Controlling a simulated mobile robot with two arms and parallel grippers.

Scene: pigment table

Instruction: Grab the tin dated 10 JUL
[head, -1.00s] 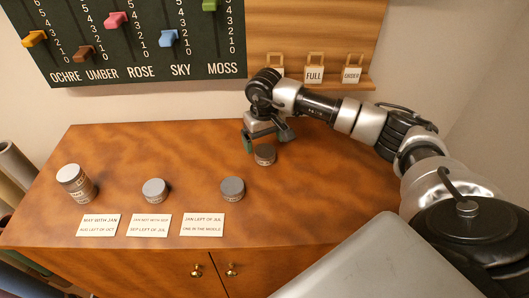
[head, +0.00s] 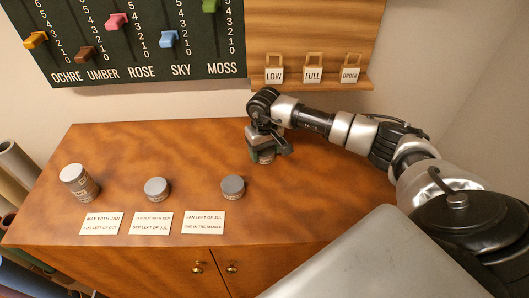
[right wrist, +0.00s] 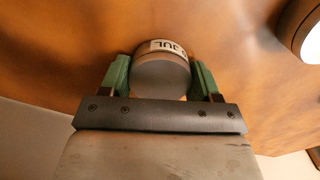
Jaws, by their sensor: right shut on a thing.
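A round grey tin (right wrist: 163,72) with a white label sits between the green fingers of my right gripper (right wrist: 160,80) in the right wrist view. The label shows "JUL"; the digits before it are partly cut off. In the head view the same tin (head: 264,158) is mostly hidden under my right gripper (head: 265,147), at the back right of the wooden table. The right gripper is shut on this tin, which appears to be at the table top. My left gripper is not in view.
Stacked tins (head: 78,182) stand at the table's left, a single tin (head: 157,189) in the middle and another tin (head: 232,187) nearer the held one. Cards (head: 150,223) lie along the front edge. The table top (head: 190,145) behind them is clear.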

